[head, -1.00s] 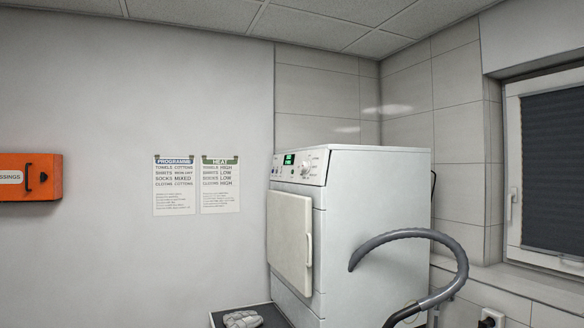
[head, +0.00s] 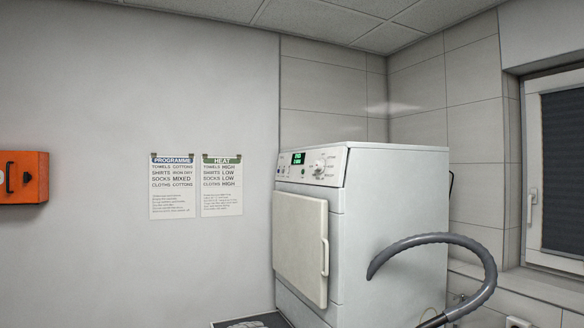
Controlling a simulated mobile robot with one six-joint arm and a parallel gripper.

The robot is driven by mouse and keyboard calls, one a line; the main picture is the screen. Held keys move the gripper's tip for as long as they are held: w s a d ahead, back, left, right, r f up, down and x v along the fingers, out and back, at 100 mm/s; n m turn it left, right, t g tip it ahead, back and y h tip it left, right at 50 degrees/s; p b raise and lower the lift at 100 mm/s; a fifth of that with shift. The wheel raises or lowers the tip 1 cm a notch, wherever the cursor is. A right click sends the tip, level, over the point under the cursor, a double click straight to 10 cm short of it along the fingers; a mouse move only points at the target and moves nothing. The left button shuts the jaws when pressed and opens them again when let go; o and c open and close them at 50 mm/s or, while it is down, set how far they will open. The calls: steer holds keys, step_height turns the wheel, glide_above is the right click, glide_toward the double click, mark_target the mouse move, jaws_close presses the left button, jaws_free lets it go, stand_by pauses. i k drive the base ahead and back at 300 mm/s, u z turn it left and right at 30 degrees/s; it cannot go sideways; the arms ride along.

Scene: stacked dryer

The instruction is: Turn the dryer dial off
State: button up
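The white dryer (head: 393,200) stands right of centre in the head view, seen at an angle with its control panel facing left and toward me. The dial (head: 319,168) is a round pale knob on the right part of the panel, with small labels around it. Its pointer setting is too small to tell. A dark display with green lit digits (head: 299,158) sits left of the dial. The dryer door (head: 300,247) below the panel is shut. My gripper is not in view.
A grey hose (head: 440,240) curves out from the dryer's right side. Two posters, PROGRAMME (head: 173,190) and HEAT (head: 222,190), hang on the wall left of it. An orange box (head: 25,178) is on the far left wall. A dark surface with a grey item (head: 246,324) shows at the bottom edge.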

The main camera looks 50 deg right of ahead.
mark_target(319, 166)
steer(key=u, duration=0.05)
steer(key=i, duration=0.85)
steer(key=z, duration=0.2)
